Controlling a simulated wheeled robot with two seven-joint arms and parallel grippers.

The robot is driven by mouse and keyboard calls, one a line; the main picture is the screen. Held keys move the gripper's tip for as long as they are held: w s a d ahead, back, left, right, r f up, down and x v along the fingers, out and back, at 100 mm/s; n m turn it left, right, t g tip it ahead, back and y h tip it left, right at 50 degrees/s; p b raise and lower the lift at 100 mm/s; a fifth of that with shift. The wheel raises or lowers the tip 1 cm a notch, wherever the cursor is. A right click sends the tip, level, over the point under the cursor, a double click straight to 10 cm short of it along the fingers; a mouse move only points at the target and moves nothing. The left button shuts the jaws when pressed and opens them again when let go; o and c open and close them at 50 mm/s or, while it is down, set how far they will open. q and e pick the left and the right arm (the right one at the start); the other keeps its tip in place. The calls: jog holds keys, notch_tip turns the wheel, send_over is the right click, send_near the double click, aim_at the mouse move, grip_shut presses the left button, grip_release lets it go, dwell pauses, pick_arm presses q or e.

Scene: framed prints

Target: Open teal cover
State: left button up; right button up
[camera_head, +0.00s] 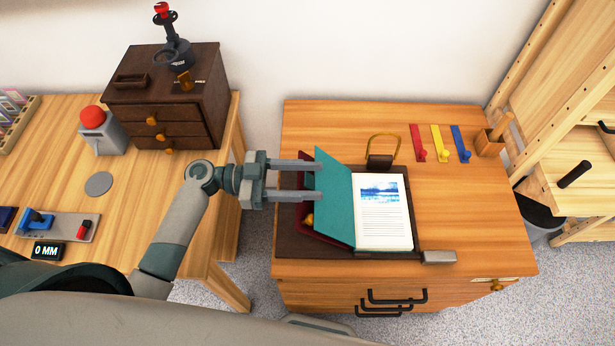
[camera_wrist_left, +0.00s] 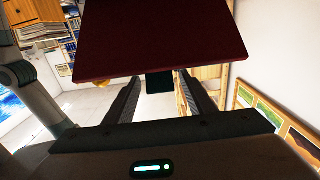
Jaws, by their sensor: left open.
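An open book lies on a dark mat (camera_head: 290,247) on the wooden cabinet. Its teal cover (camera_head: 335,205) stands tilted up on the left, beside a white page (camera_head: 383,225) with a blue picture and lines of text. My left gripper (camera_head: 312,180) comes in from the left with its fingers apart, tips close to the cover's left edge; whether they touch it is unclear. In the left wrist view a dark red panel (camera_wrist_left: 160,40) spans the top, beyond the open fingers (camera_wrist_left: 160,98). Dark red also shows below the cover (camera_head: 322,237). My right gripper is out of view.
A brass-handled dark block (camera_head: 380,162) stands behind the book, and a grey block (camera_head: 438,257) at front right. Red, yellow and blue tags (camera_head: 440,143) lie at back right. A dark drawer box (camera_head: 165,95) stands on the left table.

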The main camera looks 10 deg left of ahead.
pick_arm(q)
grip_shut()
jog(key=shift+w+d+r+y+p, duration=0.1)
jog(key=shift+d+r+y+p, duration=0.3)
jog(key=shift+d+r, duration=0.15)
jog(key=d+y, duration=0.1)
jog(key=d+r+y+p, duration=0.1)
jog(key=w+d+r+p, duration=0.1)
jog(key=d, duration=0.1)
jog(key=shift+d+r+g+y, duration=0.1)
jog(key=shift+g+y, duration=0.2)
jog(key=shift+y, duration=0.1)
jog(key=shift+d, duration=0.4)
jog(key=shift+w+d+r, duration=0.1)
jog(key=shift+d+r, duration=0.1)
jog(key=shift+r, duration=0.05)
grip_release()
jog(key=shift+d, duration=0.1)
jog(key=shift+a, duration=0.2)
